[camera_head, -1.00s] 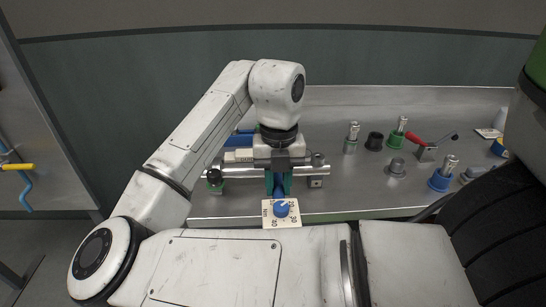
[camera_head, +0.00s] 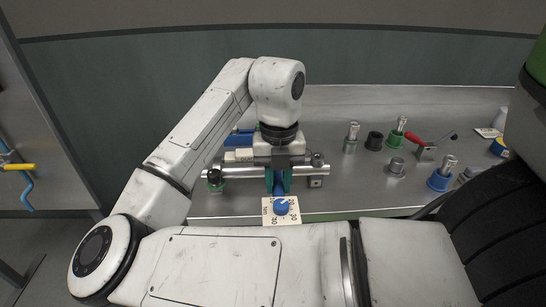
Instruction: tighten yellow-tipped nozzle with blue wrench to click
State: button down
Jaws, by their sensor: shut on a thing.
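My gripper (camera_head: 279,179) points down at the steel pipe (camera_head: 240,171) near the front of the bench. It is shut on the blue wrench (camera_head: 279,190), of which only a short blue part shows between the teal fingers. A dial plate (camera_head: 267,218) with a blue knob and numbers sits in front of the fingers. Whether the wrench sits on a nozzle is hidden by my gripper and arm. No yellow tip shows near it. A green-based fitting (camera_head: 216,183) hangs at the left of the pipe.
Several metal nozzles stand at the right of the bench (camera_head: 349,190), one in a green holder (camera_head: 396,138) and one in a blue holder (camera_head: 438,181). A red-handled clamp (camera_head: 427,152) and a black cup (camera_head: 374,141) stand among them. A yellow-handled valve (camera_head: 18,167) is at far left.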

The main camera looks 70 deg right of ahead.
jog(key=shift+r, duration=0.15)
jog(key=shift+r+p, duration=0.35)
jog(key=shift+p, duration=0.05)
jog(key=shift+r+p, duration=0.9)
jog(key=shift+r, duration=0.15)
jog(key=shift+r+p, duration=1.7)
jog(key=shift+r, duration=0.3)
jog(key=shift+a, duration=0.1)
jog(key=shift+s+a+r+p, duration=0.4)
jog(key=shift+a+r, duration=0.1)
jog(key=shift+a, duration=0.25)
jog(key=shift+s+a+r+p, duration=0.25)
jog(key=shift+a+r+p, duration=0.2)
jog(key=shift+a, duration=0.3)
jog(key=shift+s+a+r+p, duration=0.4)
jog(key=shift+a+r, duration=0.1)
jog(key=shift+a, duration=0.25)
